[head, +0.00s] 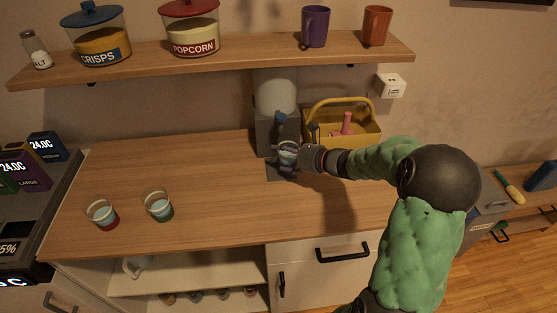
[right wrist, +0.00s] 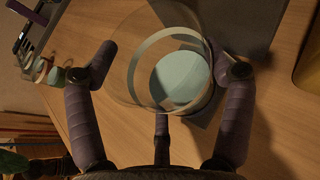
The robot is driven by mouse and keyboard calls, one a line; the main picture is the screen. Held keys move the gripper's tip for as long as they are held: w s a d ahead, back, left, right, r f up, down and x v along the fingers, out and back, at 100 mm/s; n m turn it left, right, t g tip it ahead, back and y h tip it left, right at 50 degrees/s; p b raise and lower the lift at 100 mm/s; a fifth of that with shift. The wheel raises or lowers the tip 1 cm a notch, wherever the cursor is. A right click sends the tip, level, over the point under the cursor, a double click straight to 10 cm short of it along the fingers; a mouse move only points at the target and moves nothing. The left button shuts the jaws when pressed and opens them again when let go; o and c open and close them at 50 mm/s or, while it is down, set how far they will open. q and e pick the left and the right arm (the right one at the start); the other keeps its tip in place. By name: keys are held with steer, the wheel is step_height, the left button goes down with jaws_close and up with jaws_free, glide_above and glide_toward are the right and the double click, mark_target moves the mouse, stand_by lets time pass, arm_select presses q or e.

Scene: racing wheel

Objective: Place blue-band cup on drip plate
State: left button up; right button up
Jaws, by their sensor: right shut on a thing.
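My right gripper (head: 291,157) is shut on a clear cup (head: 287,150) in front of the grey dispenser (head: 266,132). In the right wrist view the cup (right wrist: 168,70) stands between my gripper's fingers (right wrist: 165,85), with a pale ring and a light blue-green inside; the colour of its outer band is hard to make out. The dark drip plate (head: 276,173) juts out at the dispenser's foot, below the cup and partly hidden by it and my gripper. I cannot tell whether the cup touches the plate. My left gripper is not in view.
Two more cups, one red-based (head: 103,214) and one green-based (head: 158,207), stand on the counter's left (head: 200,180). A yellow basket (head: 350,134) is right of the dispenser. A shelf (head: 240,58) with jars and mugs hangs above. The counter's middle left is clear.

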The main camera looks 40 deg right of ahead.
mark_target(293, 161)
steer(key=shift+w+a, duration=0.2)
steer(key=shift+w, duration=0.55)
steer(key=shift+w+a, duration=0.2)
steer(key=shift+w, duration=0.55)
step_height(293, 161, down, 4)
steer(key=shift+d+r+b, duration=0.1)
steer(key=shift+r+b, duration=0.1)
steer(key=shift+b, duration=0.85)
steer(key=shift+r, duration=0.1)
steer(key=shift+f, duration=0.2)
steer(key=o, duration=1.3)
steer(key=shift+o, duration=0.2)
steer(key=shift+r, duration=0.2)
steer(key=p+v, duration=0.3)
steer(key=v, duration=0.9)
